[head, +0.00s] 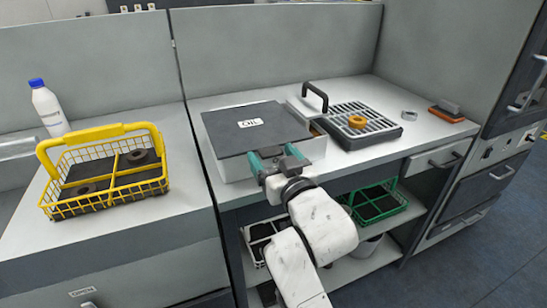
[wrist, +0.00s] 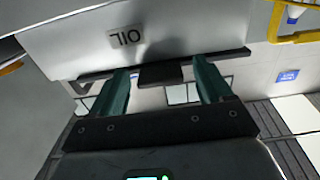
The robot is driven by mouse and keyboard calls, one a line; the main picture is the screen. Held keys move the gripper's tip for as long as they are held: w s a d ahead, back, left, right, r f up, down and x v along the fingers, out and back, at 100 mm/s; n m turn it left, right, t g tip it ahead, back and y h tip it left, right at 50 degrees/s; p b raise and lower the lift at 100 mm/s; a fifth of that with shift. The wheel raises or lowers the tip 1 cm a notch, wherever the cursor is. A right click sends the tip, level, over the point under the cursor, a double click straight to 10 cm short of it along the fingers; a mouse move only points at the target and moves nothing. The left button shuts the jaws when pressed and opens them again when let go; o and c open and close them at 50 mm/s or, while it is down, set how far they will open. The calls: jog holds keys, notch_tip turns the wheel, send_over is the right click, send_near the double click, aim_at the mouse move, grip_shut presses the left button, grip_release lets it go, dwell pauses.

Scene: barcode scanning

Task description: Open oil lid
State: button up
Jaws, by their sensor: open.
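The oil box (head: 235,168) is a pale box on the counter, with a flat dark lid (head: 255,130) marked OIL. The lid lies flat and looks closed. In the wrist view the lid (wrist: 200,30) looks light grey, with its label upside down and a dark front edge. A small dark tab (wrist: 160,76) sticks out from the middle of that edge. My gripper (head: 273,156) is open at the lid's front edge. In the wrist view its teal fingers (wrist: 162,72) stand on either side of the tab, with gaps visible. Contact with the lid cannot be told.
A dark tray with a metal rack (head: 365,118), an orange ring (head: 357,121) and a black handle stand right of the box. A yellow wire basket (head: 105,186) and a white bottle (head: 48,108) are on the left counter. A green basket (head: 378,203) sits on the shelf below.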

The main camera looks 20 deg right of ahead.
grip_shut()
jog(key=shift+r, duration=0.1)
dwell(0.8)
